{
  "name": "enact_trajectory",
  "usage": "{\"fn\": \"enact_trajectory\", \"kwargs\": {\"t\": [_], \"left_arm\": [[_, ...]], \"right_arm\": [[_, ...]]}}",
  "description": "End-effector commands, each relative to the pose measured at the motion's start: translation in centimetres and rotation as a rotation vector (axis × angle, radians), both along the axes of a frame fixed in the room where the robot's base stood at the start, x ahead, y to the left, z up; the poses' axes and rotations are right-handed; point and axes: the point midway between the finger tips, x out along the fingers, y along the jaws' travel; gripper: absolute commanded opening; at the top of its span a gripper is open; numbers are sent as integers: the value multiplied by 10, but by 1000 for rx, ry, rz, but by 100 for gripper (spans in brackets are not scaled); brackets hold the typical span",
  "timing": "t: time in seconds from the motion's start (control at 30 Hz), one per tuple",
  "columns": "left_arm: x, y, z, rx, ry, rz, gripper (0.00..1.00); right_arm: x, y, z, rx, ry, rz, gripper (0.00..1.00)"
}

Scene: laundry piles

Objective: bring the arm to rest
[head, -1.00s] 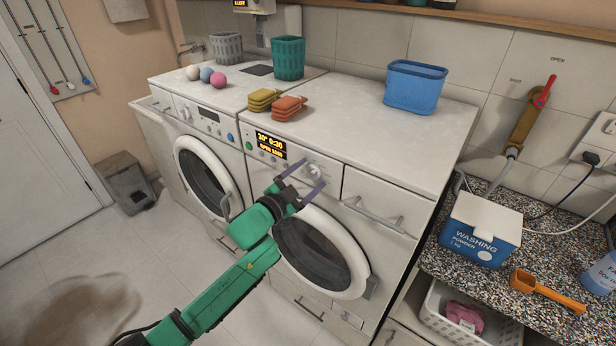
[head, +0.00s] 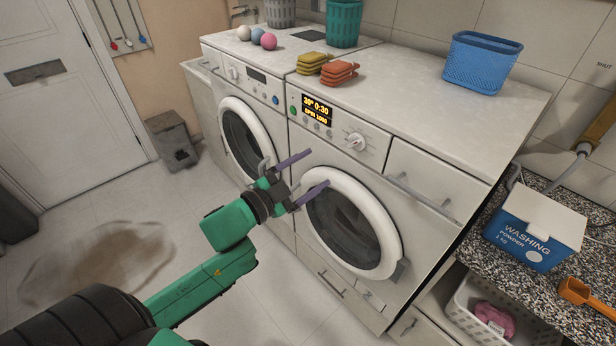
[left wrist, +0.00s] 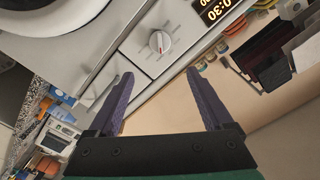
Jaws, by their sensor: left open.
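My left arm is green and reaches in from the lower left of the head view. My left gripper (head: 303,178) is open and empty, its two purple fingers apart. In the head view it is in front of the right washing machine (head: 414,239), below the lit display and beside the round door. In the left wrist view the gripper (left wrist: 163,90) also shows spread fingers with nothing between them. The machine's dial (head: 356,141) stands apart from the fingers; it also shows in the left wrist view (left wrist: 160,42). My right gripper is not in view.
A blue basket (head: 480,64), yellow cloths (head: 313,64) and orange cloths (head: 340,73) lie on the machine tops. A washing powder box (head: 533,228) stands on the speckled counter at right. A drawer handle (head: 423,196) juts out. Open floor (head: 225,300) lies at lower left.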

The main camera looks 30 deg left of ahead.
Motion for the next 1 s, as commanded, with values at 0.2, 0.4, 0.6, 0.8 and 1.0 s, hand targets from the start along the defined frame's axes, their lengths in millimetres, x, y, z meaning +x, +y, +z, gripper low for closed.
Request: {"fn": "enact_trajectory", "kwargs": {"t": [0.2, 0.4, 0.6, 0.8, 1.0], "left_arm": [[-8, 3, 1, 1, -1, -1, 84], [-7, 3, 1, 1, 0, 0, 84], [-5, 7, -7, -1, 14, 12, 84], [5, 63, -119, -28, 231, 175, 84], [-41, 117, -296, -77, 589, 385, 84]], "right_arm": [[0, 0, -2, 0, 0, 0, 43], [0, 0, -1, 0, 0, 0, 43], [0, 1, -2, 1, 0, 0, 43], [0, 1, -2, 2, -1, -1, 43], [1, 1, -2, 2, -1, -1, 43]]}}
